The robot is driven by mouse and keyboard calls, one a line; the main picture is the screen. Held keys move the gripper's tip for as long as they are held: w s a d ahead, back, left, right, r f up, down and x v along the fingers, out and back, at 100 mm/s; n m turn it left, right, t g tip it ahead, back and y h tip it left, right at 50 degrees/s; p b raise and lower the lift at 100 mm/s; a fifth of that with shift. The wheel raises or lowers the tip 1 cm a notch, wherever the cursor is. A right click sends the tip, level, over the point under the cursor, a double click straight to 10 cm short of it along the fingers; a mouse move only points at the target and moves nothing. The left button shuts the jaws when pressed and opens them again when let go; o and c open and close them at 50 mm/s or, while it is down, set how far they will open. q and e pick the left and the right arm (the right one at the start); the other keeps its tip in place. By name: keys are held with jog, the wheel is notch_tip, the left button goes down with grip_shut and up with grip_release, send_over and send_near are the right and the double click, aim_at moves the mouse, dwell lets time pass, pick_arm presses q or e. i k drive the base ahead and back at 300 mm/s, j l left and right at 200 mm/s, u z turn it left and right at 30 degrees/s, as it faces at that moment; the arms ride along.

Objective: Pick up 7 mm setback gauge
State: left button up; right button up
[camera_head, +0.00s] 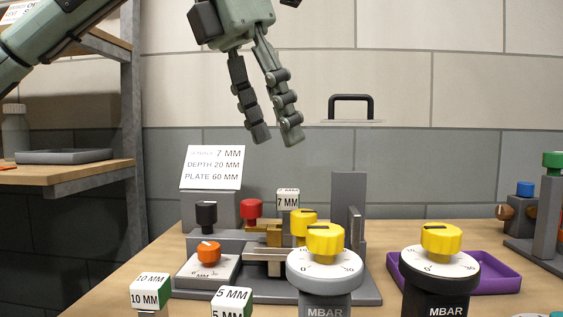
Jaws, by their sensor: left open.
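My right gripper is not in view.
A 10 MM block (149,293) and a 5 MM block (232,300) stand at the front. Two yellow-knobbed dials (325,268) (439,266) stand front right, near a purple tray (497,279). A card (213,168) stands behind the fixture. A shelf (80,176) is at left.

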aim_at(288, 220)
jog(key=k, duration=1.5)
